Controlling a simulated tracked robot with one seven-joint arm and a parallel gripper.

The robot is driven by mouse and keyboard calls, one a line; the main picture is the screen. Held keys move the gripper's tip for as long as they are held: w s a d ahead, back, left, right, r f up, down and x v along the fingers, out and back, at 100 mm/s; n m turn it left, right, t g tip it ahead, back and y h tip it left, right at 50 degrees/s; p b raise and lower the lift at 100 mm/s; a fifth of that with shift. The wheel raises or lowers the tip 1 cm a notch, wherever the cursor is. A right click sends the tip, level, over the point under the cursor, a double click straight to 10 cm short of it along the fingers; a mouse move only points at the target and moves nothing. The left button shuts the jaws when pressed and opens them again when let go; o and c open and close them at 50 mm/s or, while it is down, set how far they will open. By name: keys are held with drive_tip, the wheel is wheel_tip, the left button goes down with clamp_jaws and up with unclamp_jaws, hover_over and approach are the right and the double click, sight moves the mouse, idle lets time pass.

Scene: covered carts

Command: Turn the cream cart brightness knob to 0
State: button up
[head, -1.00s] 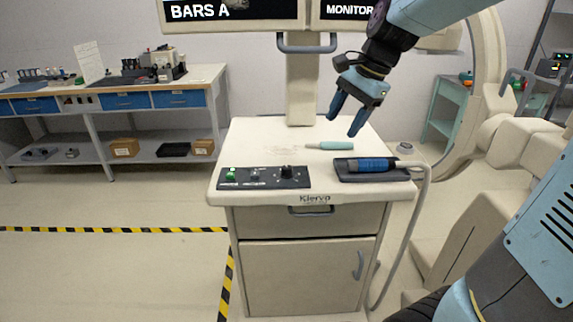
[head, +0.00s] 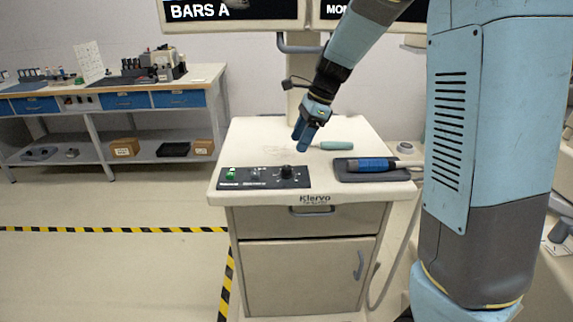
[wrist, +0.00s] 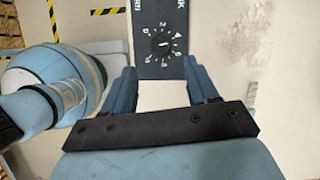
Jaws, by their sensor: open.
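The cream cart (head: 225,191) stands in the middle of the head view. A black control panel (head: 243,182) lies along its front left edge, and the black brightness knob (head: 287,171) is at the panel's right end. In the wrist view the knob (wrist: 164,45) sits on a dial with white numbers, with a short white mark on it. I cannot tell which number the mark points to. My gripper (head: 303,141) is open and empty, pointing down above the cart top, behind the knob in the picture. In the wrist view the knob lies just beyond and between the fingers (wrist: 160,80).
A teal-handled tool (head: 336,146) lies on the cart top behind the knob. A blue handpiece (head: 364,164) rests on a dark tray (head: 347,176) to the right. A green switch (head: 231,173) is at the panel's left. Monitors (head: 230,12) stand above the cart.

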sight(287, 167)
drive_tip(key=x, duration=0.9)
drive_tip(key=shift+c, duration=0.3)
drive_tip(key=shift+d+r, duration=0.1)
drive_tip(key=c, duration=0.9)
drive_tip(key=shift+a, duration=0.3)
drive_tip(key=shift+c, duration=0.4)
drive_tip(key=shift+d, duration=0.2)
drive_tip(key=shift+d, duration=0.1)
